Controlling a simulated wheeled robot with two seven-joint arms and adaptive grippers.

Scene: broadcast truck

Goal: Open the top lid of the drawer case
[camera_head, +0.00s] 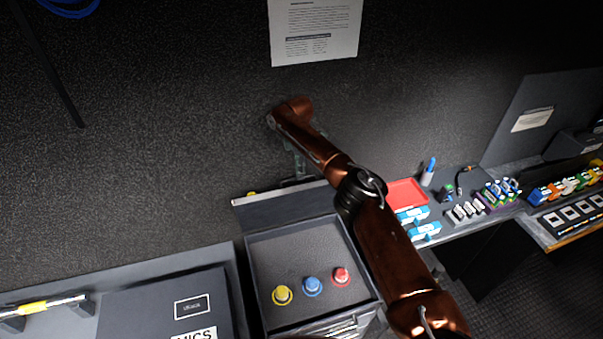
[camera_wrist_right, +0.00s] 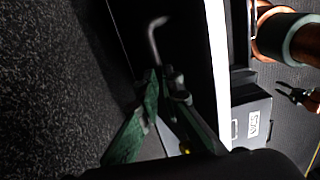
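The grey drawer case (camera_head: 262,268) stands at the bottom middle of the head view. Its top is open, and a yellow, a blue and a red knob-like piece show inside. The lid (camera_head: 285,206) is raised along the back edge, seen nearly edge-on. My right gripper (camera_head: 299,172) is behind the lid, partly hidden by it and my arm. In the right wrist view the gripper's fingers (camera_wrist_right: 163,84) converge to nearly touching tips beside the lid's pale edge (camera_wrist_right: 217,60). A bent metal rod (camera_wrist_right: 154,38) is just beyond the tips; a grip on it is unclear.
A dark labelled case (camera_head: 165,308) is left of the drawer case. To the right, a counter holds a red tray (camera_head: 407,192), blue-white boxes (camera_head: 425,231) and several small parts. A dark wall with a paper sheet (camera_head: 314,30) rises behind.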

